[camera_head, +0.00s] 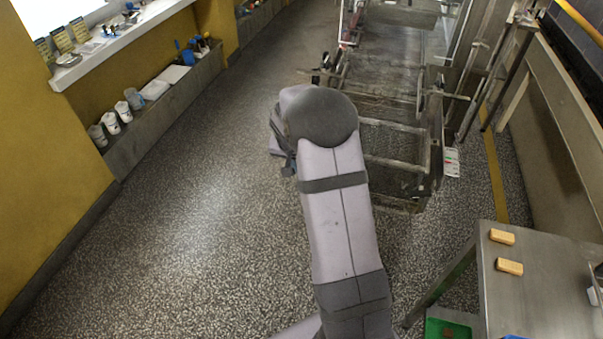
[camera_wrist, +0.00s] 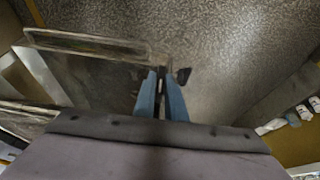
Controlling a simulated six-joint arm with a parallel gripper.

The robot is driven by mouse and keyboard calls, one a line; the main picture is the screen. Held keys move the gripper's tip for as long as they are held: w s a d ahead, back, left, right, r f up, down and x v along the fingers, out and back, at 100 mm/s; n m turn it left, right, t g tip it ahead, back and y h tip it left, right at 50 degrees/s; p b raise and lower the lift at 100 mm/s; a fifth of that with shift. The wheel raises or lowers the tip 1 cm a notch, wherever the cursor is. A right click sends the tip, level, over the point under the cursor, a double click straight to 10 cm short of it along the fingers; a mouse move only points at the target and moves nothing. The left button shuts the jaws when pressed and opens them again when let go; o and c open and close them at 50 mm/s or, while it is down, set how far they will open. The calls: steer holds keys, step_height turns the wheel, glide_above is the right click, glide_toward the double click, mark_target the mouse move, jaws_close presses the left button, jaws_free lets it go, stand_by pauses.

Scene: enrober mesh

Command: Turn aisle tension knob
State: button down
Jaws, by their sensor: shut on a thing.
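In the wrist view, my gripper (camera_wrist: 162,73) has two blue fingers nearly together, shut on the dark aisle tension knob (camera_wrist: 184,75). Dark parts of the knob stick out on either side of the fingertips, and its middle is hidden between them. The knob is at the side of the metal enrober frame (camera_wrist: 85,42), with the speckled floor beyond it. In the head view, the enrober (camera_head: 398,137) stands beyond my arm. My arm hides the gripper and the held knob there, and the knob's turn angle cannot be read.
A steel table (camera_head: 545,300) with two tan blocks (camera_head: 502,237) stands at the right front, with a green bin (camera_head: 450,329) beside it. A low ledge (camera_head: 150,115) with white cups runs along the left yellow wall. The speckled floor (camera_head: 180,230) between is clear.

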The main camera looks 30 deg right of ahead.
steer(key=g+h+b, duration=0.2)
steer(key=b, duration=0.1)
steer(key=shift+w+a+f+n, duration=0.15)
steer(key=shift+w+f+n, duration=0.05)
steer(key=shift+n, duration=0.2)
steer(key=n+g+h+b, duration=0.1)
steer(key=g+h, duration=0.2)
steer(key=h, duration=0.1)
steer(key=shift+r, duration=0.1)
steer(key=shift+g, duration=0.3)
steer(key=c, duration=1.8)
jaws_free()
steer(key=shift+c, duration=0.2)
steer(key=shift+a, duration=0.1)
steer(key=b+v, duration=0.2)
steer(key=v, duration=0.5)
steer(key=shift+a, duration=0.1)
